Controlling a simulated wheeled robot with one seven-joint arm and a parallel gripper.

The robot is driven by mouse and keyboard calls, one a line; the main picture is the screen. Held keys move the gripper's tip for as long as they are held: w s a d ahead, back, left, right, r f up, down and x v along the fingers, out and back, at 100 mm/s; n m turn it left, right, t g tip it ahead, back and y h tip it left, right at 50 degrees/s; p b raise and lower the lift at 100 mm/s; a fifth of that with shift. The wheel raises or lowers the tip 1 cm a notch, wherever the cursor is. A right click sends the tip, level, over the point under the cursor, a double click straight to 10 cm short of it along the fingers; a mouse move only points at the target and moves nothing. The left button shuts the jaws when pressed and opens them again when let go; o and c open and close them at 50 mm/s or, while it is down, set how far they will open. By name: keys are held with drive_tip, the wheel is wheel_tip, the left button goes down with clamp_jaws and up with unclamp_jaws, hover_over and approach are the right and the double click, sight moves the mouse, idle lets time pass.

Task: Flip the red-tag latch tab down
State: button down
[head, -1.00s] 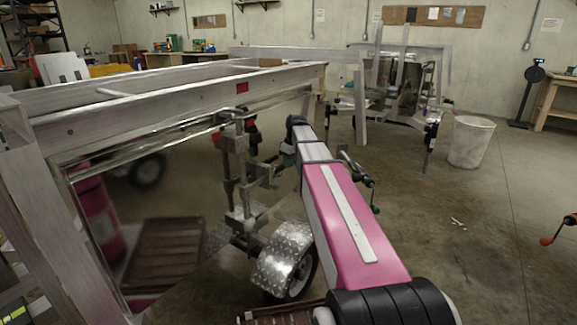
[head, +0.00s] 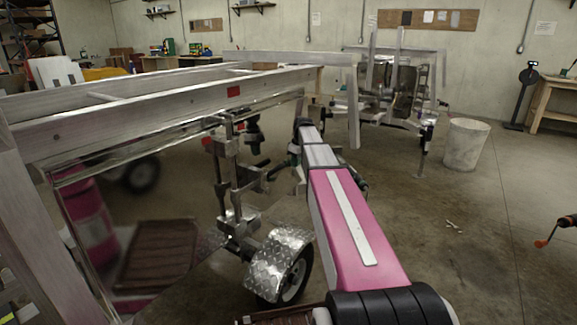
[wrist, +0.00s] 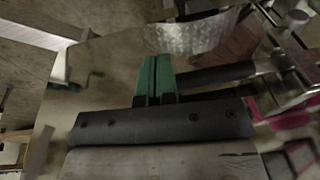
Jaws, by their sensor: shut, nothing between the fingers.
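Red patches show on the metal latch and jack assembly (head: 228,165) under the near trailer's side rail in the head view; which is the tag on the latch tab I cannot tell. In the wrist view a black cylindrical grip (wrist: 212,75) runs sideways into a metal bracket (wrist: 283,66) at the right. My gripper's green fingers (wrist: 155,77) are shut with nothing between them. They point just left of the black grip; whether they touch it is unclear.
A diamond-plate fender (head: 277,257) and wheel stand below the latch assembly. A second trailer (head: 400,85) and a pale bin (head: 467,143) stand farther back. The floor at right is mostly open.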

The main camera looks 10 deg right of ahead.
drive_tip(key=d, duration=0.1)
drive_tip(key=w+d, duration=0.2)
drive_tip(key=shift+w+d+f, duration=0.2)
drive_tip(key=shift+f, duration=0.1)
drive_tip(key=s+a+f+m, duration=0.3)
drive_tip(key=s+f, duration=0.3)
drive_tip(key=s, duration=0.5)
drive_tip(key=s+a+f+m+h, duration=0.1)
drive_tip(key=s+a+f+m, duration=0.2)
drive_tip(key=s+f, duration=0.4)
drive_tip(key=s+a+f+m+h, duration=0.1)
drive_tip(key=s+a+f+m, duration=0.2)
drive_tip(key=s, duration=1.3)
wheel_tip(320, 180, down, 3)
drive_tip(key=shift+s+a+f+g, duration=0.2)
drive_tip(key=shift+s+a+g, duration=0.1)
drive_tip(key=shift+a, duration=0.6)
